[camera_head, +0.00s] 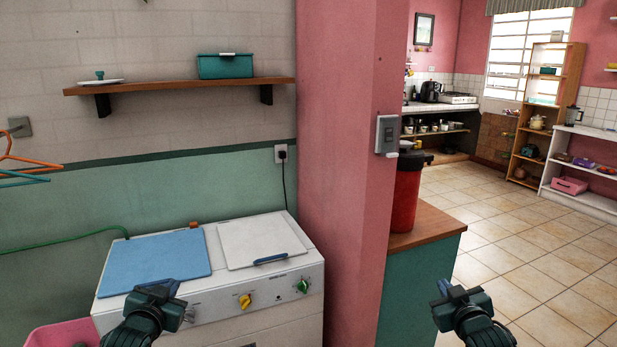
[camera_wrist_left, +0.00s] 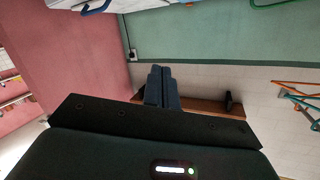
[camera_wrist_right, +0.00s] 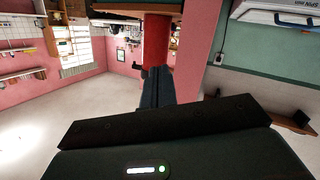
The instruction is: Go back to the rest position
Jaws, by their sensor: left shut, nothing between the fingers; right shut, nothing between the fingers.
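My left gripper (camera_head: 157,291) is at the lower left of the head view, in front of the white washing machine. Its fingers are together and empty; they also show closed in the left wrist view (camera_wrist_left: 161,88). My right gripper (camera_head: 462,293) is at the lower right of the head view, over the tiled floor and to the right of the green counter. Its fingers are together and empty; they also show closed in the right wrist view (camera_wrist_right: 157,88). Both grippers are at about the same height in the picture and touch nothing that I can see.
The washing machine (camera_head: 262,293) with a blue lid stands close at the left. A pink pillar (camera_head: 338,150) and a counter (camera_head: 425,224) with a red bin (camera_head: 407,195) stand in the middle. An open wooden shelf (camera_head: 564,88) is far right. The tiled floor (camera_head: 505,235) is clear.

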